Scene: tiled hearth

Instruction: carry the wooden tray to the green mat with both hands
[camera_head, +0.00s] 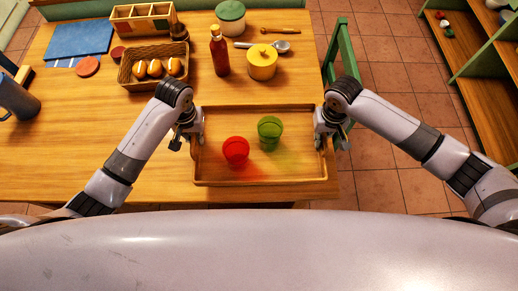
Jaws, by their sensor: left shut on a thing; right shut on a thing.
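The wooden tray (222,122) is at the front right of the wooden table, its right side at or past the table's right edge. A red cup (236,150) and a green cup (269,130) stand in it. My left gripper (192,131) is shut on the tray's left side. My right gripper (327,130) is shut on its right side. The tray looks level; I cannot tell whether it touches the table. No green mat shows in this view.
Behind the tray are a basket of buns (154,68), a red bottle (219,52), a yellow pot (262,62) and a ladle (268,46). A blue mat (79,39) lies far left. A green chair (343,52) stands right of the table. The table's front left is clear.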

